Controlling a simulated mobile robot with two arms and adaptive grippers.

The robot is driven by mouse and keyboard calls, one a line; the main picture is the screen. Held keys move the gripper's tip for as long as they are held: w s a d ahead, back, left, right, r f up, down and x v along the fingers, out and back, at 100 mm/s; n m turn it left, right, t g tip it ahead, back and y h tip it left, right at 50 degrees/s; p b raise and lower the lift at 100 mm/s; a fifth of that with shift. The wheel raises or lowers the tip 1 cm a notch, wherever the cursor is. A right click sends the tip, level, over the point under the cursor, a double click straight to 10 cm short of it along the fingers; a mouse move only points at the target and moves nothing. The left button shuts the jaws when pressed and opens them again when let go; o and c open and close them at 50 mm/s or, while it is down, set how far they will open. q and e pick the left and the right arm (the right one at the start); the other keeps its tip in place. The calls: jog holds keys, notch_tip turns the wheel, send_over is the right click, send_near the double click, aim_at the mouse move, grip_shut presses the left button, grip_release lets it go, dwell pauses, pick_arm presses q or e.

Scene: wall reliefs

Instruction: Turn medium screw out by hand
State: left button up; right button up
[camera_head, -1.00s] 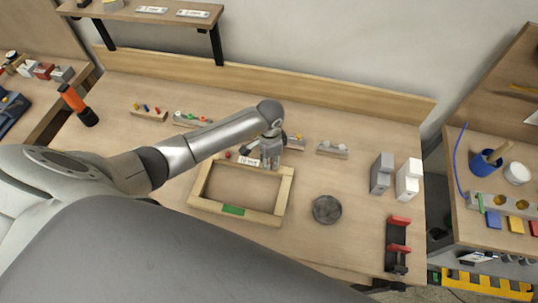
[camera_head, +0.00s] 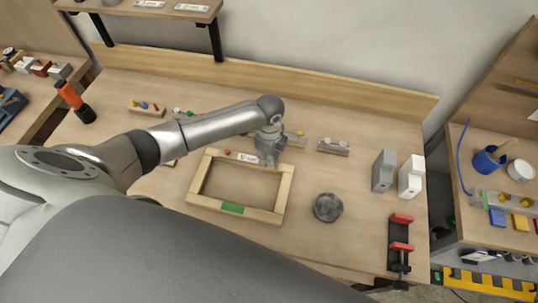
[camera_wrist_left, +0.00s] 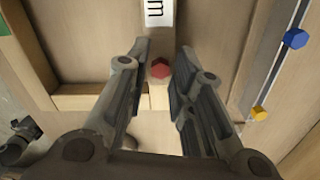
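A wooden frame (camera_head: 285,190) with a white label (camera_head: 247,158) lies on the bench. A red screw head (camera_head: 228,152) shows left of the label on its back bar. My left gripper (camera_head: 268,158) is over the bar's right end. In the left wrist view a red hexagonal screw head (camera_wrist_left: 160,69) lies between the spread fingers of my left gripper (camera_wrist_left: 158,62), beside the label's end. Gaps show on both sides of it. In the head view my gripper hides this head. I cannot tell which screw is the medium one. My right gripper is not seen.
Behind the frame is a strip with a yellow piece (camera_wrist_left: 259,113) and a blue piece (camera_wrist_left: 295,38). A round grey dish (camera_head: 328,207), grey block (camera_head: 384,171), white block (camera_head: 411,177) and red-black clamp (camera_head: 400,245) stand right. An orange-black tool (camera_head: 74,101) is far left.

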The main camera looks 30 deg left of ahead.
pick_arm(q)
jog(key=shift+m, duration=1)
jog(key=shift+f+m+b, duration=0.15)
jog(key=shift+m+b, duration=0.55)
jog(key=shift+m, duration=0.4)
jog(key=m+b, duration=0.1)
jog(key=m, duration=0.1)
jog(key=shift+m, duration=0.3)
jog(key=m+b, duration=0.1)
jog(key=m, duration=0.1)
jog(key=shift+m, duration=0.3)
jog(key=m+b, duration=0.1)
jog(key=m, duration=0.1)
jog(key=shift+m, duration=0.3)
jog(key=shift+c, duration=0.5)
